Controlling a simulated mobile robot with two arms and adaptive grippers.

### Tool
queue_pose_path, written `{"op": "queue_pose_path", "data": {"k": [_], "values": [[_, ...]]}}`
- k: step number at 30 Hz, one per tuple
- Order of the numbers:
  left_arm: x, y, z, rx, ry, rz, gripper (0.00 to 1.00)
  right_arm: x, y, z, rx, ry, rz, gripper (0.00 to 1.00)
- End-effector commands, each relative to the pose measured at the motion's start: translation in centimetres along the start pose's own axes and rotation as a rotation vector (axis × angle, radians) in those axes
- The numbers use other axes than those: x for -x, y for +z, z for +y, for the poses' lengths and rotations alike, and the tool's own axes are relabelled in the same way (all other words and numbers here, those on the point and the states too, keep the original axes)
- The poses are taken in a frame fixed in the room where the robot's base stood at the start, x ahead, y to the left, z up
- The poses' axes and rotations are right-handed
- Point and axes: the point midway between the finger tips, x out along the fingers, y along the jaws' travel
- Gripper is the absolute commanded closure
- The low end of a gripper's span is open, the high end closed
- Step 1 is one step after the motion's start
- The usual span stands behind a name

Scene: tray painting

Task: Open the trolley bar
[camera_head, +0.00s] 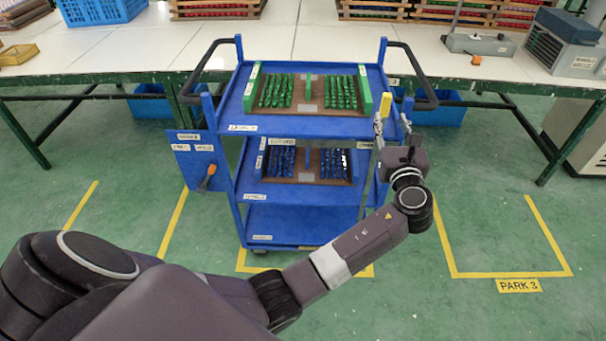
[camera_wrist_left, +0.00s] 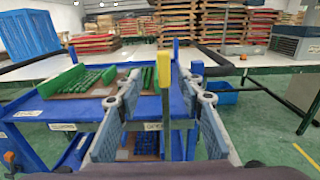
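The blue trolley (camera_head: 300,212) stands in front of me with its shelves facing me. The trolley bar (camera_head: 378,130) is an upright grey bar with a yellow top at the trolley's front right corner. The yellow top of the bar also shows in the left wrist view (camera_wrist_left: 164,68), with the grey bar running down below it. My left gripper (camera_head: 391,123) is at this corner. In the left wrist view its two fingers (camera_wrist_left: 160,92) are wide apart, one on each side of the bar, with gaps showing. Whether the bar is fully between the fingers in depth is unclear. My right gripper is not in view.
The top shelf holds a tray (camera_head: 310,108) of green parts, the middle shelf a tray (camera_head: 310,179) of blue parts. An orange-handled tool (camera_head: 207,177) is on the left side panel. Black handles (camera_head: 418,70) flank the trolley. A white table (camera_head: 130,45) stands behind.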

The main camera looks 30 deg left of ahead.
Motion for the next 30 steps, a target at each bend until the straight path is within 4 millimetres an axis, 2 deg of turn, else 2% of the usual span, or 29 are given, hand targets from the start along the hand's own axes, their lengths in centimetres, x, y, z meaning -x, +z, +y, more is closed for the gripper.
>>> {"op": "queue_pose_path", "data": {"k": [1, 9, 18, 21, 30], "values": [[-1.3, 0.2, 0.1, -0.001, 0.004, -0.002, 0.65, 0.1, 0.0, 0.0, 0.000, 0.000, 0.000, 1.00], [-6.6, 0.3, 0.0, 0.002, 0.000, -0.001, 0.65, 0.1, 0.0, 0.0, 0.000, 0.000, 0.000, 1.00], [-10.9, 0.3, 0.1, 0.003, 0.001, 0.000, 0.65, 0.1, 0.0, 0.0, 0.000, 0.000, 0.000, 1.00], [-10.6, 0.4, 2.2, 0.003, 0.000, 0.002, 0.65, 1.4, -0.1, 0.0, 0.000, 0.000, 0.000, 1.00], [-10.6, 0.3, 7.8, 0.002, 0.001, 0.002, 0.65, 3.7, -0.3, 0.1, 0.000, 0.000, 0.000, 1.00]]}}
